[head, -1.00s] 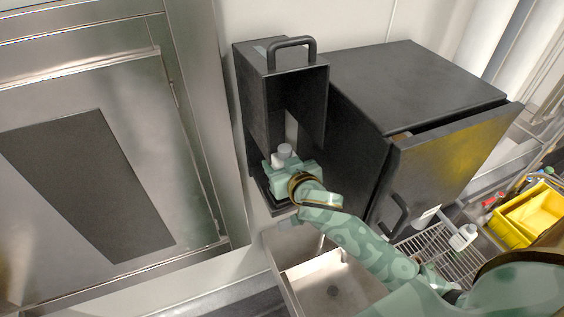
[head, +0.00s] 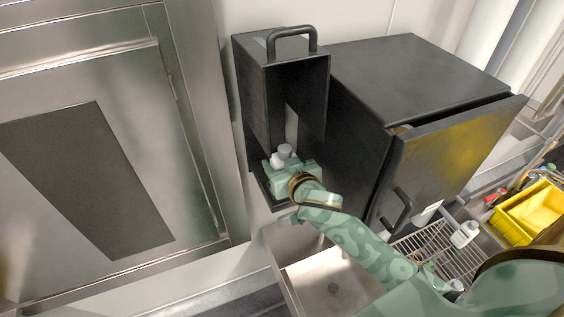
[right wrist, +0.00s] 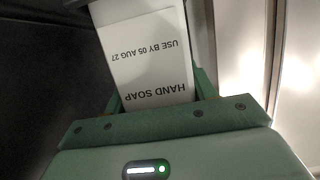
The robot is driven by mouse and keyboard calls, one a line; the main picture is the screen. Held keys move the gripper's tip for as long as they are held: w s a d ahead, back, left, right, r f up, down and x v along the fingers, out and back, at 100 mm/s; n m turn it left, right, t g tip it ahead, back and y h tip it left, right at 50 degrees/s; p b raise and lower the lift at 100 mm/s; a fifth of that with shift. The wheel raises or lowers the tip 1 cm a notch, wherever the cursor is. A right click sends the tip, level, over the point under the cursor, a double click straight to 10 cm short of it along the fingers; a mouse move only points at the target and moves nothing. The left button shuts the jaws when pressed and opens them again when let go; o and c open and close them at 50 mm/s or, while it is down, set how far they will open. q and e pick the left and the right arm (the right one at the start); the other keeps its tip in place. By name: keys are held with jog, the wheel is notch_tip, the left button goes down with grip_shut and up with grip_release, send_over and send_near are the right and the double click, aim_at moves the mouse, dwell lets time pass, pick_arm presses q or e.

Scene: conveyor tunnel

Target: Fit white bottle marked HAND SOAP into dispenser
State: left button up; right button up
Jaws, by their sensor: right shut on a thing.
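The dispenser (head: 255,105) is a tall black housing on the wall, with its handled front cover (head: 305,90) raised. The white bottle (head: 284,151) stands roughly upright in the open lower part, below the cover; only its top shows in the head view. In the right wrist view the bottle (right wrist: 150,60) shows its label HAND SOAP, USE BY 05 AUG 27, upside down. My right gripper (head: 290,172) is shut on the bottle, in front of the dispenser. Whether the bottle is fully seated is hidden by the gripper. My left gripper is not in view.
A steel sink (head: 325,280) lies below the dispenser. A black cabinet (head: 410,80) with its door ajar stands close on the right. A wire rack (head: 435,250) holds another white bottle (head: 464,234); a yellow bin (head: 535,210) is farther right. A steel door (head: 90,80) is on the left.

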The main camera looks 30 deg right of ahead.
jog(key=o, duration=1.5)
jog(key=shift+s+r, duration=0.1)
jog(key=shift+s, duration=0.45)
jog(key=shift+b+v, duration=0.35)
jog(key=shift+v, duration=7.3)
jog(key=shift+w+r, duration=0.1)
jog(key=shift+r, duration=0.05)
